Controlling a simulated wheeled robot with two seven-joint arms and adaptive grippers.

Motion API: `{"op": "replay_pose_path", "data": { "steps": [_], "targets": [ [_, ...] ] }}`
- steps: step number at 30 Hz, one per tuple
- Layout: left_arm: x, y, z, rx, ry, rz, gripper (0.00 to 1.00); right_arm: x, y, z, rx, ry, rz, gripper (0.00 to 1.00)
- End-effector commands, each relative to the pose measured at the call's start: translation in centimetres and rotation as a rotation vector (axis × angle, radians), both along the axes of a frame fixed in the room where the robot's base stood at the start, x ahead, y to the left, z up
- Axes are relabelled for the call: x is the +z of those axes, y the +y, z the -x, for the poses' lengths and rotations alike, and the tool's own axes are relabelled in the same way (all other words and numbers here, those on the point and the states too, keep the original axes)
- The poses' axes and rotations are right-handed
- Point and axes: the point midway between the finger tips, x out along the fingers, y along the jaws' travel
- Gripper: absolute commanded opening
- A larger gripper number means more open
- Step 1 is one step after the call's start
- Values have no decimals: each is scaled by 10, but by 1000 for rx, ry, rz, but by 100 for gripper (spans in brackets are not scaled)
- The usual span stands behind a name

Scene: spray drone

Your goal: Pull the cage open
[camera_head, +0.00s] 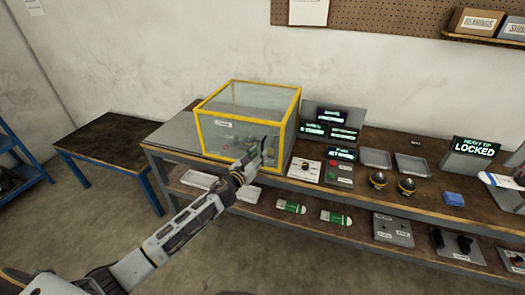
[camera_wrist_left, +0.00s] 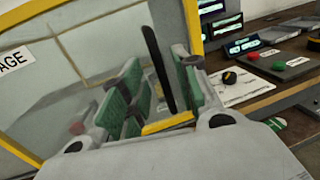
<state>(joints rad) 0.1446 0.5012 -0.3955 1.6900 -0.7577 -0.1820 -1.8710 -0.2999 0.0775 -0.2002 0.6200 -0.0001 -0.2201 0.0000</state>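The cage (camera_head: 222,138) is a clear box with yellow edges at the left of the workbench, and its door looks closed. A label reading "CAGE" (camera_wrist_left: 14,58) is on its front panel in the left wrist view. My left gripper (camera_head: 262,152) is at the right part of the cage's front. In the left wrist view, its green-padded fingers (camera_wrist_left: 158,88) are apart, with an upright black bar (camera_wrist_left: 157,68), probably the handle, between them. Gaps show beside the bar; I cannot tell whether a pad touches it. My right gripper is not in view.
Right of the cage are lit displays (camera_head: 330,128), a panel with red and green buttons (camera_head: 338,174), trays (camera_head: 412,165) and a sign reading "LOCKED" (camera_head: 474,149). A lower shelf holds green packets (camera_head: 291,206). A low side table (camera_head: 106,139) stands left. Open floor lies in front.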

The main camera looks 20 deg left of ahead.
Motion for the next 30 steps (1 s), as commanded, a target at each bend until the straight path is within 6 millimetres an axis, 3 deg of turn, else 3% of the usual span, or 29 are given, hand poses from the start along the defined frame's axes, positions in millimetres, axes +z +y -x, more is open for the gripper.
{"op": "replay_pose_path", "data": {
  "steps": [12, 26, 30],
  "targets": [
    [1, -7, -30, 0, -1, 1, 31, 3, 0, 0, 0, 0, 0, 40],
    [0, -9, -35, -1, 0, 0, 31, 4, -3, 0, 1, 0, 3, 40],
    [0, -9, -35, -1, 0, 0, 16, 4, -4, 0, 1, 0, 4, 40]
  ]
}}
